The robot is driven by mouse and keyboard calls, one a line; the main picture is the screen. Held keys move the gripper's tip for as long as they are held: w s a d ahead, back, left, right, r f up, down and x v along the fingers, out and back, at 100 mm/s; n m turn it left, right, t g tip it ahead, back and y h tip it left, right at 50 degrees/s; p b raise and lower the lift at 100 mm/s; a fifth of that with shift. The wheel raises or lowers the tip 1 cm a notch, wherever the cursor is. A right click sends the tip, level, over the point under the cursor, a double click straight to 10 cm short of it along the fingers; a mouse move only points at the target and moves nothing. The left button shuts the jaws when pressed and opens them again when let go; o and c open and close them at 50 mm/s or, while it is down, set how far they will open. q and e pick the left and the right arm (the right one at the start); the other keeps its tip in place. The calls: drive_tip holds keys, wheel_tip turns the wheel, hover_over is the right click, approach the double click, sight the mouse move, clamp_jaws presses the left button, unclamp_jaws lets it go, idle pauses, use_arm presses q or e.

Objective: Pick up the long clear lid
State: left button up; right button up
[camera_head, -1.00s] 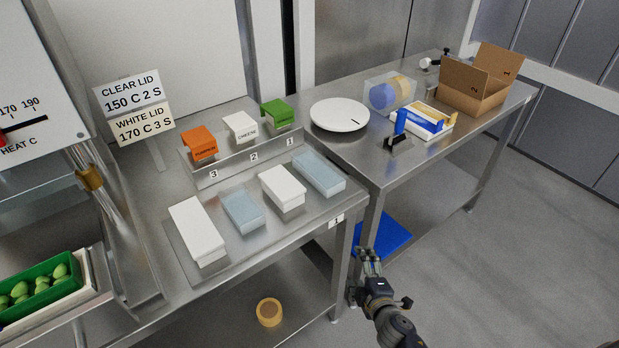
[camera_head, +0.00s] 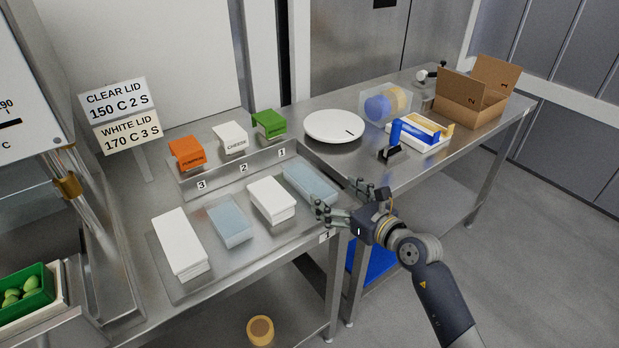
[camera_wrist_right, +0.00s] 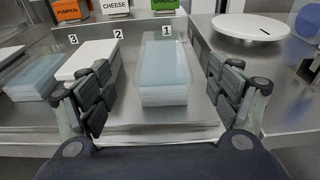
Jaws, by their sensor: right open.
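A stack of long clear, bluish lids (camera_head: 310,182) lies at the right end of the lid row on the steel table, below label 1. In the right wrist view this long clear stack (camera_wrist_right: 163,78) lies straight ahead, between the open fingers in the picture. My right gripper (camera_head: 342,200) is open and empty at the table's front right corner, just short of the stack and apart from it. A shorter clear stack (camera_head: 229,222) lies further left, between two white lid stacks (camera_head: 271,201) (camera_head: 180,245). My left gripper is not in view.
A low numbered ledge with orange (camera_head: 187,153), white (camera_head: 234,139) and green (camera_head: 269,124) boxes stands behind the lids. A white round plate (camera_head: 334,126) and an open cardboard box (camera_head: 470,101) are on the right table. A sign (camera_head: 120,115) stands at left.

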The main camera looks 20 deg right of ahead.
sight(313, 184)
drive_tip(key=x, duration=1)
drive_tip(key=shift+d+f, duration=0.1)
drive_tip(key=shift+d, duration=0.05)
drive_tip(key=shift+s, duration=0.1)
drive_tip(key=shift+c, duration=0.3)
drive_tip(key=c, duration=0.9)
